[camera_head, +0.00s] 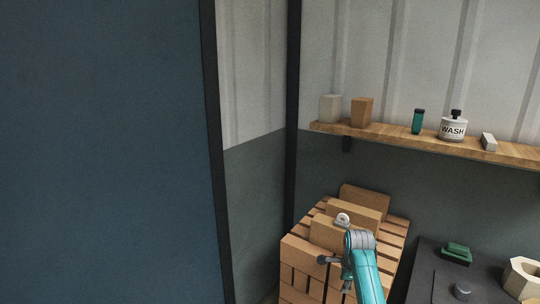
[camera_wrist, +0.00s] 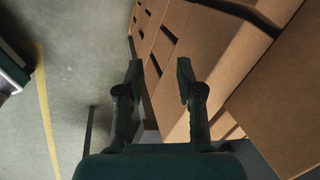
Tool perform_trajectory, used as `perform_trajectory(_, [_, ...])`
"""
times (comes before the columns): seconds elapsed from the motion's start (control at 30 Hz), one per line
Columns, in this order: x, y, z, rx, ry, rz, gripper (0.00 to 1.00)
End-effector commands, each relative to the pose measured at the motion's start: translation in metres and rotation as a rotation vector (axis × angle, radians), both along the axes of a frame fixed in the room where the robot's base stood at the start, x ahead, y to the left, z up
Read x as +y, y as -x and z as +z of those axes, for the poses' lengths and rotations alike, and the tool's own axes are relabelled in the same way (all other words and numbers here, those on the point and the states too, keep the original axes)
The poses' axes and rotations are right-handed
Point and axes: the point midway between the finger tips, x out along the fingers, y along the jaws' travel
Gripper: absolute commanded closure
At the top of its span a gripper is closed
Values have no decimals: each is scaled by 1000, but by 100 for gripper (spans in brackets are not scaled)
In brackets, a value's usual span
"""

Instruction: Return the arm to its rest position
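My gripper (camera_wrist: 159,69) is open in the wrist view, its two dark fingers well apart with nothing between them. The side of a slatted wooden stack (camera_wrist: 215,35) lies beyond and to the right of the fingers; I cannot tell whether they touch it. In the head view my teal arm (camera_head: 364,278) reaches up from the bottom and bends over the front of the slatted stack (camera_head: 301,252). The fingers are mostly hidden there, with dark parts showing beside the arm.
Several brown blocks (camera_head: 365,197) lie on the stack, with a small white round item (camera_head: 342,219) near my arm. A wall shelf (camera_head: 390,137) holds a WASH bottle (camera_head: 453,128). A dark worktop (camera_head: 428,279) is at right.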

Motion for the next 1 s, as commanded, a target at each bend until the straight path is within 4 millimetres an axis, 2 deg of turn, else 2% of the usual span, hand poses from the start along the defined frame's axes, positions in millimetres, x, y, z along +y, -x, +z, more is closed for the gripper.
perform_trajectory(0.03, [3, 11, -24, -14, 9, 32, 63])
perform_trajectory(0.2, [10, 44, -84, -84, 52, 151, 63])
perform_trajectory(0.5, [23, 119, -166, -205, 144, 351, 63])
perform_trajectory(0.73, [33, 189, -207, -295, 231, 499, 63])
perform_trajectory(1.0, [43, 279, -228, -394, 352, 664, 63])
